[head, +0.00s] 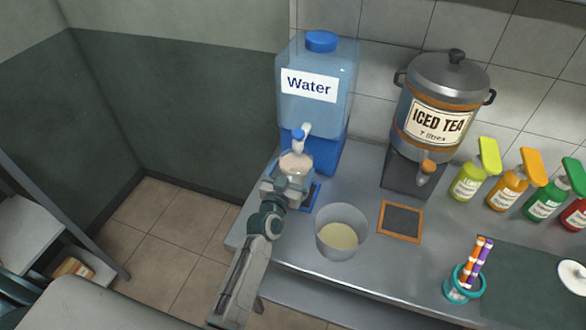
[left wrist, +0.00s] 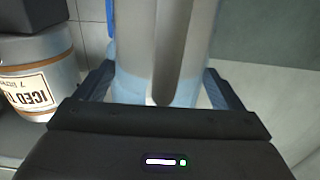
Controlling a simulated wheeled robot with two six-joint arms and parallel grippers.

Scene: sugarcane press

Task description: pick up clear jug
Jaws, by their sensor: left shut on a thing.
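The clear jug (head: 296,164) is under the tap of the blue water dispenser (head: 316,95). In the head view I see its pale round top, with my gripper in front of the lower part. My left gripper (head: 288,182) is shut on the jug. In the left wrist view the clear jug (left wrist: 127,60) stands between the two fingers, with a grey upright strip, perhaps its handle, facing the camera. The jug's base is hidden. My right gripper is not in view.
A clear container (head: 341,232) with pale yellow contents stands right of my left arm. The iced tea urn (head: 437,105), several coloured bottles (head: 470,180) and a teal cup (head: 462,285) with striped straws stand further right. A wood-framed dark mat (head: 401,221) lies bare.

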